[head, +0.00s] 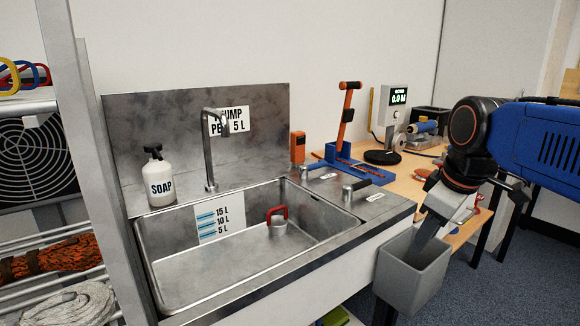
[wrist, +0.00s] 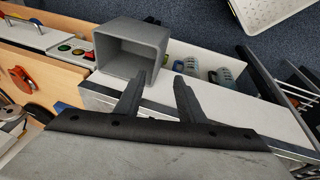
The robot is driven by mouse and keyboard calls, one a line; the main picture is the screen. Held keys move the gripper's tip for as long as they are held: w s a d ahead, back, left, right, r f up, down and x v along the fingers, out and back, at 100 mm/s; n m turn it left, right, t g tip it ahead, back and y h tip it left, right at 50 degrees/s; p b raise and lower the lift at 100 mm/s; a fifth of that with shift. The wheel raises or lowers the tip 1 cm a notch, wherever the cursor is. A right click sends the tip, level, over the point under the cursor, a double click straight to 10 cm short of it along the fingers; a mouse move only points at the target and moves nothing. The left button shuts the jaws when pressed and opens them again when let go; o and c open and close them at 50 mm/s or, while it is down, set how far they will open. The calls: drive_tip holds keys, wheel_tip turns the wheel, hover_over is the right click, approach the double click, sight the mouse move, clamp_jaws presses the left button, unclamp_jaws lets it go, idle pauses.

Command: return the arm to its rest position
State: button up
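My arm (head: 540,140), blue with dark joints, reaches in from the right side of the head view and bends down at the wrist. My gripper (wrist: 160,82) shows in the wrist view with its two dark fingers apart and nothing between them. In the head view my gripper (head: 424,240) points down at the open top of a grey bin (head: 405,283). The bin also shows in the wrist view (wrist: 130,62), beyond the left finger, whose tip overlaps its edge. I cannot tell whether the finger touches the bin.
A steel sink (head: 165,285) with a tap (head: 208,150) and a soap bottle (head: 160,180) stands left of the bin. A wooden bench (head: 405,185) carrying tools lies behind my wrist. A metal post (head: 85,150) stands at left. Blue carpet (head: 520,270) is clear at right.

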drive_tip(key=s+d+f+m+t, duration=0.1)
drive_tip(key=s+f+m, duration=0.7)
drive_tip(key=s+f, duration=0.4)
wheel_tip(320, 180, down, 3)
drive_tip(key=shift+d, duration=0.2)
idle(0.9)
